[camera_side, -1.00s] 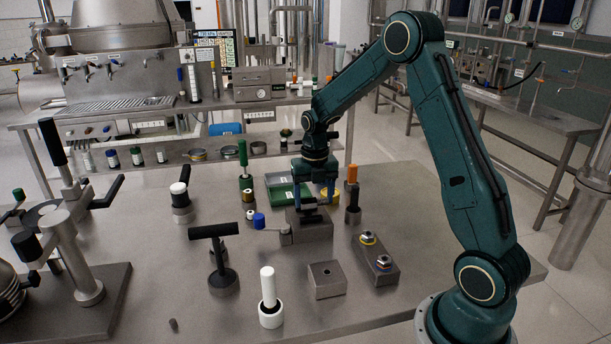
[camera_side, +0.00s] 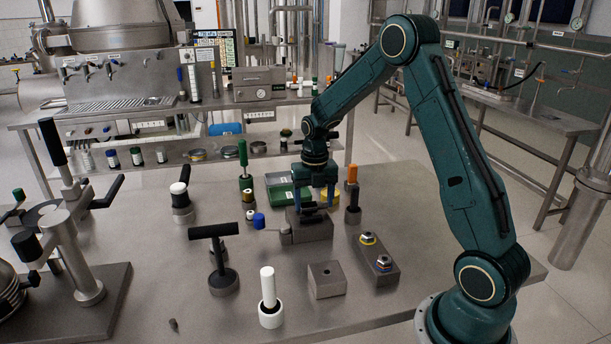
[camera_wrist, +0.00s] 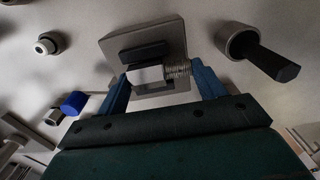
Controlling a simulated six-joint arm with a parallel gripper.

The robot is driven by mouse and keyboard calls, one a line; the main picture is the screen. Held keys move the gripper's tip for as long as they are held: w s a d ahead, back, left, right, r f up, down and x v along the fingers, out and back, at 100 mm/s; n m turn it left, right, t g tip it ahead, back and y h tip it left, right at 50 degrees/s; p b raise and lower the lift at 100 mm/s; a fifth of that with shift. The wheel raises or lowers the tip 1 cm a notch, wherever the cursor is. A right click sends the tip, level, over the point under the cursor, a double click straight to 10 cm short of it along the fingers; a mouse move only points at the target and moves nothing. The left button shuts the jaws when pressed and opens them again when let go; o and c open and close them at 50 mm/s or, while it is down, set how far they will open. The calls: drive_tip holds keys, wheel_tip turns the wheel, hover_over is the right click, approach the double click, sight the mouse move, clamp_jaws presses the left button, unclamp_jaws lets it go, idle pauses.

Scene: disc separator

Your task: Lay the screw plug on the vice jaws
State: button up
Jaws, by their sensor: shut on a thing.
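The screw plug (camera_wrist: 179,70), a short bright metal piece with a threaded end, lies crosswise between the two blue fingers of my gripper (camera_wrist: 160,88) in the wrist view. My gripper is shut on it. In the side view my gripper (camera_side: 318,206) points straight down over the grey vice (camera_side: 308,233), with its fingertips at about jaw height. The wrist view shows the vice (camera_wrist: 117,46) and its dark jaw behind the plug. I cannot tell whether the plug touches the jaws.
A black T-handled tool (camera_side: 222,278), a white post in a ring (camera_side: 269,300), a square block (camera_side: 327,280) and a dark plate with two fittings (camera_side: 379,260) stand in front. A green tray (camera_side: 281,196) is behind.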

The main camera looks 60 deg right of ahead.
drive_tip(key=shift+f, duration=0.3)
drive_tip(key=o, duration=1.1)
drive_tip(key=shift+r, duration=0.1)
wheel_tip(320, 180, up, 14)
drive_tip(key=shift+f, duration=0.2)
idle(0.4)
